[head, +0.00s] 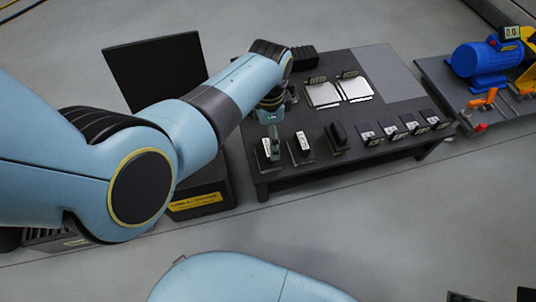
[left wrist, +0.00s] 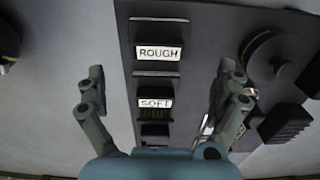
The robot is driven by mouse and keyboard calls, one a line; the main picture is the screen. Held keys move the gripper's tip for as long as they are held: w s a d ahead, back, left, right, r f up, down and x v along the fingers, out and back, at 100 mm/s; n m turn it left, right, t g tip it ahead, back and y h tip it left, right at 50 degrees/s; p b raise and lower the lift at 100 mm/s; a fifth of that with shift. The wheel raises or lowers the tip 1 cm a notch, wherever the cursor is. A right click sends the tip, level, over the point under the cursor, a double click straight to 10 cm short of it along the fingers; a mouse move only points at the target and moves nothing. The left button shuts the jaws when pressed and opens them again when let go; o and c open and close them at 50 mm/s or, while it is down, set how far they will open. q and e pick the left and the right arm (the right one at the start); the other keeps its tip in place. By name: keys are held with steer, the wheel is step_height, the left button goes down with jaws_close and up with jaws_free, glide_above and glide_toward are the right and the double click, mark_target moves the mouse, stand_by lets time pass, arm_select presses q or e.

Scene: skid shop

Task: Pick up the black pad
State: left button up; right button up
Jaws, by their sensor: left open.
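The black pad (head: 338,133) stands on a small dark base on the dark table, right of two white-labelled blocks in the head view. In the left wrist view, a plain dark block that looks like this pad (left wrist: 155,129) lies below the SOFT block (left wrist: 155,103); its lower part is hidden by my gripper body. The ROUGH block (left wrist: 158,53) is farther up that row. My left gripper (left wrist: 161,85) is open and empty, its fingers on either side of the row. In the head view the left gripper (head: 271,135) is over the leftmost block. My right gripper is out of view.
Several small labelled dark pieces (head: 408,124) stand right of the pad. Two white-topped plates (head: 339,92) lie behind it on the table (head: 385,70). A blue motor (head: 480,60) sits on another table at right. A dark screen (head: 155,68) stands at left.

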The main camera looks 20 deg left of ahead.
mark_target(268, 147)
arm_select(q)
step_height(268, 147, down, 4)
steer(key=shift+s+r+b, duration=0.1)
steer(key=shift+r+b, duration=0.05)
steer(key=shift+b, duration=0.65)
step_height(268, 147, down, 3)
steer(key=b, duration=0.3)
steer(key=shift+s, duration=0.1)
steer(key=shift+f+b, duration=0.4)
steer(key=shift+f, duration=0.5)
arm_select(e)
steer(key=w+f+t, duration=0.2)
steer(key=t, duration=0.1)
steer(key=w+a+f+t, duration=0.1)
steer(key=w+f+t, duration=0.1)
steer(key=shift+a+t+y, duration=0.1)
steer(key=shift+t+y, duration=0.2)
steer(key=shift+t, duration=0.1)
arm_select(q)
steer(key=c, duration=1.2)
steer(key=shift+r, duration=0.1)
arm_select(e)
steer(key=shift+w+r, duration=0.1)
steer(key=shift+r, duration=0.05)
